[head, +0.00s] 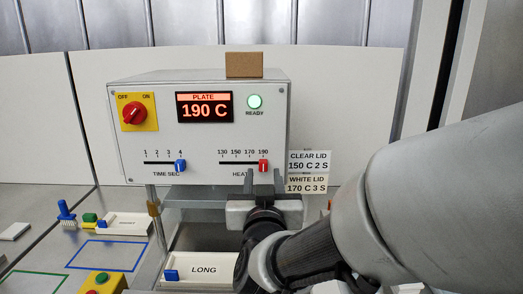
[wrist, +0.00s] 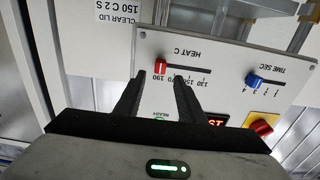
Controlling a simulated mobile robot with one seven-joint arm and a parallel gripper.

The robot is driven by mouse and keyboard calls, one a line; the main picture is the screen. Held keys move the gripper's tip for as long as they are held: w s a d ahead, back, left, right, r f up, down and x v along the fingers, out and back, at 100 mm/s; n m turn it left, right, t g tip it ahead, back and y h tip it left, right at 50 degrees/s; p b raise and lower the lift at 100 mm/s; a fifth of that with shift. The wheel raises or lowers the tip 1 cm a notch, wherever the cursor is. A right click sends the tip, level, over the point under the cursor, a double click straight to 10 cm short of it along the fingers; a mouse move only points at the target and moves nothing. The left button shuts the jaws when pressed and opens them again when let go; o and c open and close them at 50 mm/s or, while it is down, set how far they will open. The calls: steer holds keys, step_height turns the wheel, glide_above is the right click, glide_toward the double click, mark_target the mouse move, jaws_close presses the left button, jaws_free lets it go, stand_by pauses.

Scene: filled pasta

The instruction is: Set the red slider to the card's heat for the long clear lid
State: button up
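The red slider (head: 264,166) stands at the 190 end of the HEAT scale on the white control box (head: 200,140). The wrist view shows the slider (wrist: 159,68) upside down. My gripper (head: 264,176) is open, with its fingertips (wrist: 160,76) on either side of the slider; I cannot tell whether they touch it. The clear lid card (head: 308,161) reads "CLEAR LID 150 C 2 S". The white lid card (head: 307,184) below it reads "170 C 3 S". The plate display (head: 205,107) reads 190 C.
The blue time slider (head: 180,166) is at 4. A red knob (head: 133,113) and a pale green READY lamp (head: 255,102) are on the box. A tray marked LONG (head: 203,269) lies below. My arm fills the right side. A brown block (head: 244,65) sits on top.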

mark_target(263, 165)
steer(key=w+b, duration=0.1)
steer(key=w, duration=0.4)
steer(key=shift+w, duration=0.35)
jaws_close()
